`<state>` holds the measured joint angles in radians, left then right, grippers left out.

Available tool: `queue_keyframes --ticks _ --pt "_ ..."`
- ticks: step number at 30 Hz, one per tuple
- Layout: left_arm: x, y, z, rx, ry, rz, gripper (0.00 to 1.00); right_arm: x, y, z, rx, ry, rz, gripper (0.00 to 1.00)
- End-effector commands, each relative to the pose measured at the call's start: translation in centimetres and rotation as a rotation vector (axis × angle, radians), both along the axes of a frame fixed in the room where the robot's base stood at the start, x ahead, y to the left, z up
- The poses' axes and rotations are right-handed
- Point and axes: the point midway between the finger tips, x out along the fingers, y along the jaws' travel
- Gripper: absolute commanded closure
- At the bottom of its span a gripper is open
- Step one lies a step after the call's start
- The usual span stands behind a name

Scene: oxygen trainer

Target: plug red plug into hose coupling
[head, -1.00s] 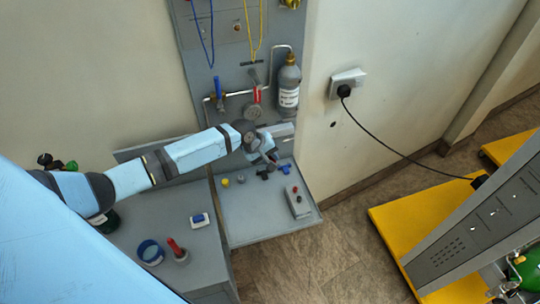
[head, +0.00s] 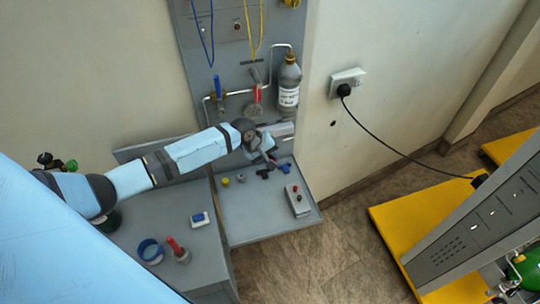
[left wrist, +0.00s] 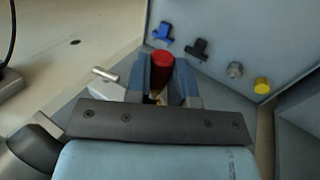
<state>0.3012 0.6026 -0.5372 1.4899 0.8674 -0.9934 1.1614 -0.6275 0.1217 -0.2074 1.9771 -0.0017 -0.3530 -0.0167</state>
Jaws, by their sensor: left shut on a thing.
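My left gripper (head: 267,158) is over the far part of the small grey shelf, close to the wall panel. In the left wrist view my left gripper (left wrist: 166,78) is shut on the red plug (left wrist: 162,58), whose round red end shows between the two blue-grey fingers. The plug's other end is hidden by the gripper. A metal pin on a light grey body (left wrist: 105,75) shows just left of the fingers, apart from the plug. I cannot tell whether it is the hose coupling; no coupling is clearly seen. My right gripper is not in view.
Blue (head: 284,168), black (head: 263,174), grey (head: 241,179) and yellow (head: 225,181) fittings stand along the shelf (head: 245,225). A grey bottle (head: 289,83) hangs above on the panel.

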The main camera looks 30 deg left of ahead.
Motion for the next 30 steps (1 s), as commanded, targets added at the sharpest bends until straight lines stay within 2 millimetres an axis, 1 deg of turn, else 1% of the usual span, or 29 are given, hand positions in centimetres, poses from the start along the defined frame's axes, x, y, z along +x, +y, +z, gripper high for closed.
queue_keyframes --ticks 30 --pt "1.2 1.3 0.0 0.0 0.0 0.001 0.99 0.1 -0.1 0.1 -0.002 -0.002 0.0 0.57"
